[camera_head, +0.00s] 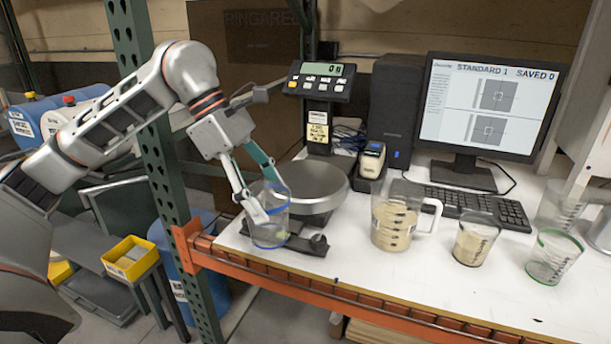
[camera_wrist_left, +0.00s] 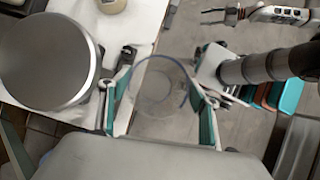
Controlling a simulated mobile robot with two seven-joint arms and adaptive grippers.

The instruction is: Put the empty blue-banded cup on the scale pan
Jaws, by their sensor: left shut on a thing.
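The clear blue-banded cup (camera_head: 270,232) looks empty and upright at the bench's front left. My left gripper (camera_head: 262,207) is shut on it, with fingers at its sides. In the left wrist view the cup (camera_wrist_left: 160,88) sits between the teal finger pads (camera_wrist_left: 160,105), across the bench edge. I cannot tell whether its base touches the bench. The round grey scale pan (camera_head: 312,183) is just behind and right of the cup, bare where visible. The pan (camera_wrist_left: 45,62) is left of the fingers in the wrist view.
The scale display (camera_head: 321,69) stands behind the pan. A powder-filled jug (camera_head: 393,222), a powder cup (camera_head: 474,241) and a green-rimmed cup (camera_head: 552,257) stand to the right. A green rack post (camera_head: 160,160) rises at left.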

